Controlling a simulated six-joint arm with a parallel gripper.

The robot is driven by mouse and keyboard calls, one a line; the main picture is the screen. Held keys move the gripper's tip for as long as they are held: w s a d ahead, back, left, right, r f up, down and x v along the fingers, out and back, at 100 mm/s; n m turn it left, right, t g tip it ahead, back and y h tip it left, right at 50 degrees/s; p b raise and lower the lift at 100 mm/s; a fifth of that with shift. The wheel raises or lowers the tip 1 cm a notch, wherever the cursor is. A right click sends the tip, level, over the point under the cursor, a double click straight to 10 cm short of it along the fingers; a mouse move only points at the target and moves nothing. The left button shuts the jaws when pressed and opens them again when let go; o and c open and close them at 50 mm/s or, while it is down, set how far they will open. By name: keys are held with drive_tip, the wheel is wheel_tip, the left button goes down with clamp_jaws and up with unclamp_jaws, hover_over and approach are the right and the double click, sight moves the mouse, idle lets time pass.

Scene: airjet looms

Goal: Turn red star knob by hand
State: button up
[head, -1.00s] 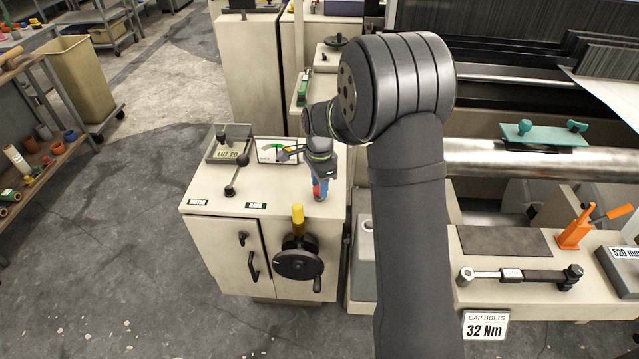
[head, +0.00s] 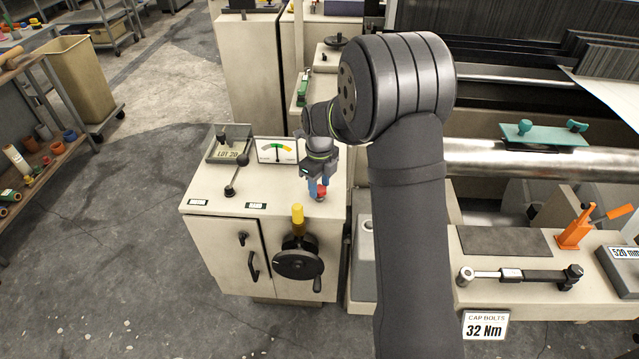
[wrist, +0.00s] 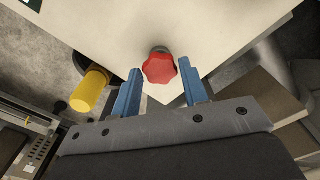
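The red star knob (head: 321,192) stands on the top of the cream cabinet (head: 215,180), near its front right. My gripper (head: 319,184) is over it, pointing down, with blue fingers. In the wrist view the lobed face of the red star knob (wrist: 159,69) shows between the two blue fingertips of my gripper (wrist: 159,70). The fingers are apart, with a gap on both sides of the knob. How deep they reach around it is hard to tell.
A yellow handle (head: 297,213) and black handwheel (head: 299,263) are at the front. The yellow handle also shows left in the wrist view (wrist: 90,90).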

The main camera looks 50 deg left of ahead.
drive_tip(key=shift+o, duration=1)
drive_tip(key=shift+r, duration=3)
wheel_tip(320, 180, up, 18)
drive_tip(key=shift+f, duration=0.25)
wheel_tip(320, 180, down, 18)
drive_tip(key=shift+r, duration=0.1)
